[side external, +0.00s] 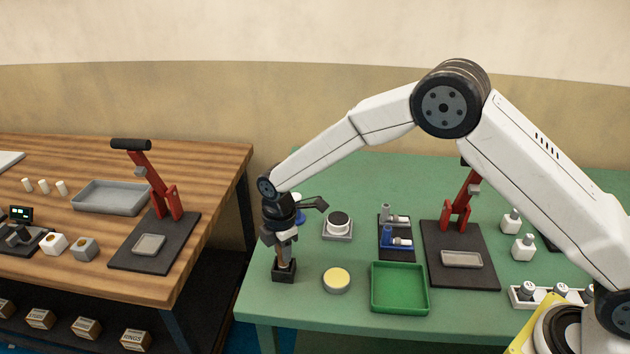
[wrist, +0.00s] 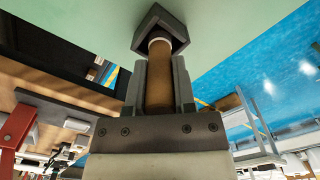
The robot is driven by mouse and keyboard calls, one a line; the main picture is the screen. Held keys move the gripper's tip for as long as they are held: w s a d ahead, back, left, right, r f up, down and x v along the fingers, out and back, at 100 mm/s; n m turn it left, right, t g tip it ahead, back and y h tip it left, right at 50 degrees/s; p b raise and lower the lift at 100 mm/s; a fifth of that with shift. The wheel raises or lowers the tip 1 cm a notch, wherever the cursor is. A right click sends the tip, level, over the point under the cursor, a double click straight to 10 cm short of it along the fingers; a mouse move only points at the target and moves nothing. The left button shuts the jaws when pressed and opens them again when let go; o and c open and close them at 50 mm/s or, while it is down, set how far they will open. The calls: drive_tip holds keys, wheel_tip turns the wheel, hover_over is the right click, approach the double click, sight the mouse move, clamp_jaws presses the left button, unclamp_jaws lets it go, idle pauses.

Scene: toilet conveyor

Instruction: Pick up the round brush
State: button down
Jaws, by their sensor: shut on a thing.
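The round brush (wrist: 158,92) shows in the wrist view as a brown cylindrical handle with a pale ring near its far end. My gripper (wrist: 160,66) is shut on the handle, with one grey finger on each side. The far end of the brush sits inside a dark square holder (wrist: 150,22), so the bristles are hidden. In the side external view, my gripper (side external: 284,256) points down over the dark holder (side external: 284,274) near the left edge of the green table. The brush is mostly hidden there by the fingers.
A yellow-topped round tin (side external: 336,280) and a green tray (side external: 400,312) stand to the right of the holder. Behind are a grey round-topped piece (side external: 338,225) and a dark stand with blue parts (side external: 397,243). The table's left edge (side external: 242,290) is close.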

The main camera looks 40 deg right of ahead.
drive_tip(key=shift+r, duration=0.15)
drive_tip(key=shift+r, duration=0.45)
wheel_tip(320, 180, up, 2)
drive_tip(key=s+d+r, duration=0.4)
drive_tip(key=s+r, duration=0.5)
drive_tip(key=s, duration=0.4)
drive_tip(key=shift+s+r, duration=0.2)
drive_tip(key=shift+r, duration=0.2)
